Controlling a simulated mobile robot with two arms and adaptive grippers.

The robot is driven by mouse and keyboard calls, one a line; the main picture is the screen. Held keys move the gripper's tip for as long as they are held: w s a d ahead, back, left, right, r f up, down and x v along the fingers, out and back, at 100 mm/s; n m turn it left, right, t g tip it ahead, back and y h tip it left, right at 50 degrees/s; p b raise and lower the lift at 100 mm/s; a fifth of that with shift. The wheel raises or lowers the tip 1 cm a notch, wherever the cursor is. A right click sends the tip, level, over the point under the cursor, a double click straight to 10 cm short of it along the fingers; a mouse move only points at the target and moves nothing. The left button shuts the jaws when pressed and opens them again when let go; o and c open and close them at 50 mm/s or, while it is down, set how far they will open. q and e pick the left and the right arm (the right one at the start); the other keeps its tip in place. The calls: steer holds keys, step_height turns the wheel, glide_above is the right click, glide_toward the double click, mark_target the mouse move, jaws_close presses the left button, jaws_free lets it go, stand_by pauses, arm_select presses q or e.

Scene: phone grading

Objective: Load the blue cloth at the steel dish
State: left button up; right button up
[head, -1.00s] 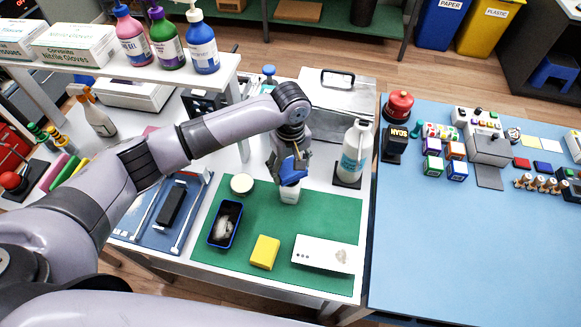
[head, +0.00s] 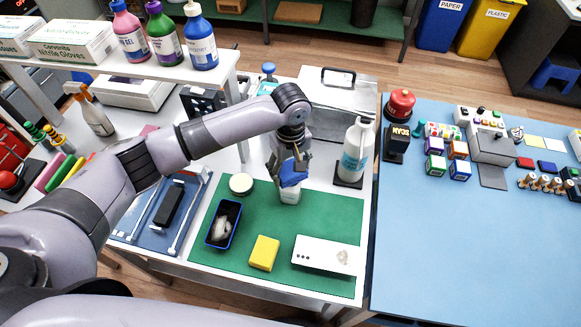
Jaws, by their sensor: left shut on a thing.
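My left gripper (head: 292,165) reaches down over the back of the green mat (head: 325,212) and is shut on the blue cloth (head: 293,178). The cloth is bunched below the fingers, right at the top of a small pale container (head: 290,196) standing on the mat. The cloth and fingers hide the container's top, so I cannot clearly see a steel dish there or tell how firmly the cloth touches it. My right gripper is not in view.
On the mat are a round pale tin (head: 241,183), a phone in a blue-edged tray (head: 223,224), a yellow sponge (head: 263,253) and a white panel (head: 324,255). A white bottle (head: 355,152) stands right of my gripper. A metal case (head: 338,95) is behind.

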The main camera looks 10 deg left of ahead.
mark_target(290, 168)
arm_select(q)
steer(key=shift+f, duration=0.6)
stand_by(0.4)
steer(key=shift+f, duration=0.1)
stand_by(0.5)
step_height(290, 168, up, 7)
steer(key=p, duration=0.9)
stand_by(0.8)
